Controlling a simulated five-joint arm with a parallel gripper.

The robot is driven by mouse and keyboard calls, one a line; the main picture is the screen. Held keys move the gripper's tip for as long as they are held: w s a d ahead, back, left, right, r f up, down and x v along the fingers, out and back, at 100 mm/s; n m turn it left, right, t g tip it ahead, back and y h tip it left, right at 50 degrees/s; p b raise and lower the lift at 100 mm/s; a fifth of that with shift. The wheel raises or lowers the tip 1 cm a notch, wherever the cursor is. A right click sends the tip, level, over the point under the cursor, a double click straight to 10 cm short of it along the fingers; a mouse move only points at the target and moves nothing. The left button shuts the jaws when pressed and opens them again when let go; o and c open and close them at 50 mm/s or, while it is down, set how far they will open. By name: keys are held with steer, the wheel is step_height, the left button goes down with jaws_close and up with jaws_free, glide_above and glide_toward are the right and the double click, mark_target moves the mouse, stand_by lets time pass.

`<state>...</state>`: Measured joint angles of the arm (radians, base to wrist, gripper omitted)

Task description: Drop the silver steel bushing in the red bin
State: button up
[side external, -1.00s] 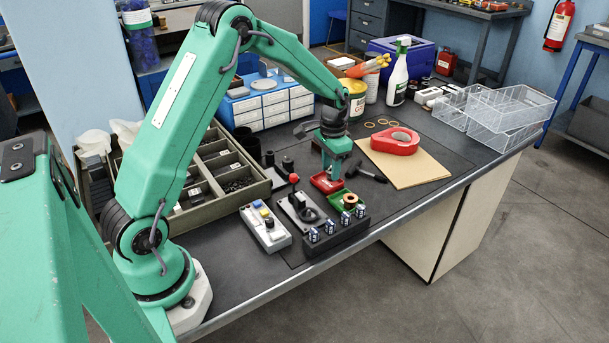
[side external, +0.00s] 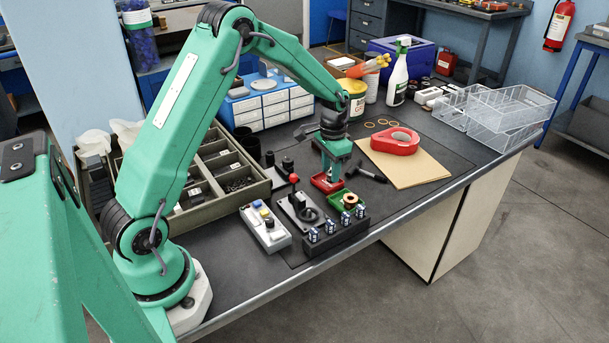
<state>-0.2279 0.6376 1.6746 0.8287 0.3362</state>
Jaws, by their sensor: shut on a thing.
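My gripper (side external: 335,178) points down at the small red bin (side external: 321,184), with its fingertips low at the bin's right part. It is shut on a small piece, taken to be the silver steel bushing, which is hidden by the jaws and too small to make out. I cannot tell whether the piece touches the bin floor. A green bin (side external: 337,205) sits just in front of the red one, with a copper-coloured ring (side external: 350,200) in it.
A joystick box (side external: 301,212), a grey button box (side external: 265,232) and a black block (side external: 336,238) with several blue-white pieces stand in front. A dark hammer-like tool (side external: 371,174) lies right of the gripper.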

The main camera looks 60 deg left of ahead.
steer(key=shift+f, duration=0.6)
stand_by(0.4)
steer(key=o, duration=1.1)
steer(key=shift+r, duration=0.15)
steer(key=shift+r, duration=3.8)
steer(key=shift+r, duration=0.1)
step_height(320, 180, up, 5)
steer(key=shift+f, duration=0.1)
